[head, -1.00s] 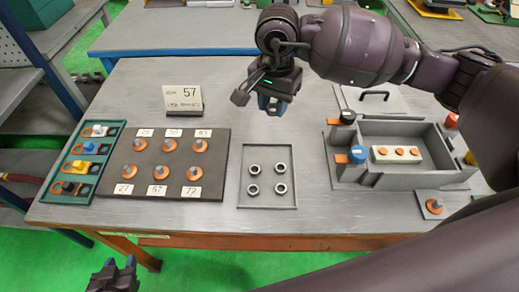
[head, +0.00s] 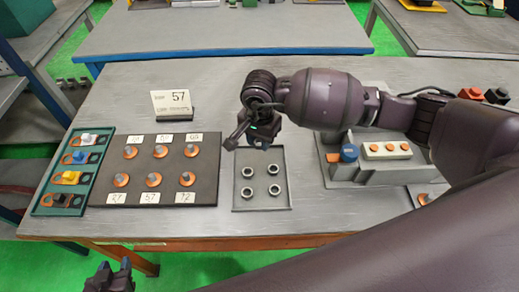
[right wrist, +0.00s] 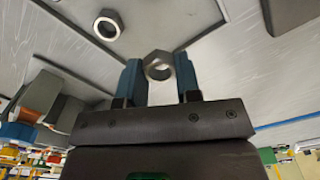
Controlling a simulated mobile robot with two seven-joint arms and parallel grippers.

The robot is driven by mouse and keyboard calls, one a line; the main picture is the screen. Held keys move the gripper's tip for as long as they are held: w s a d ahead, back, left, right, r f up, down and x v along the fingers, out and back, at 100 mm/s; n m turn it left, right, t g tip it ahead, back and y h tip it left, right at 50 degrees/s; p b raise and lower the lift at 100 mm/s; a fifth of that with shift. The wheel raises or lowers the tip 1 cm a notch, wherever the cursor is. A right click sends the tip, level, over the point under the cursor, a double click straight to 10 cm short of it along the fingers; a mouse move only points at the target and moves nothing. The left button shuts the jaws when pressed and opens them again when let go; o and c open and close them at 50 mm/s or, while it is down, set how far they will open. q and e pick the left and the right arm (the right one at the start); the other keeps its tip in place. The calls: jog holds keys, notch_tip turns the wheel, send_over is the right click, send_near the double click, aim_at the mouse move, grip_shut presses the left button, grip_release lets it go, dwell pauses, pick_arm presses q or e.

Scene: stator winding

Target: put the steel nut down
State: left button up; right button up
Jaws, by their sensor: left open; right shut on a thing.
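My right gripper (head: 260,142) is over the back edge of the grey tray (head: 262,206) in the head view, seen from above. In the right wrist view its blue fingers (right wrist: 158,78) are shut on a steel nut (right wrist: 158,65). The held nut is hidden in the head view. Several other steel nuts stand in the tray, one of them at the front right (head: 274,190). One nut in the tray also shows in the right wrist view (right wrist: 108,25). My left gripper (head: 110,278) is open and empty at the bottom left, in front of the table.
A dark board (head: 135,187) with numbered labels and copper-coloured rings lies left of the tray. A green rack (head: 47,200) and a sign reading 57 (head: 171,103) stand further left and behind. A grey fixture (head: 400,172) with a blue-capped part is to the right.

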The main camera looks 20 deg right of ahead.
aim_at(259, 157)
jog(key=shift+f, duration=2.7)
jog(key=o, duration=0.6)
jog(key=shift+o, duration=0.2)
jog(key=shift+r, duration=0.2)
notch_tip(259, 157, up, 12)
jog(key=shift+b, duration=0.4)
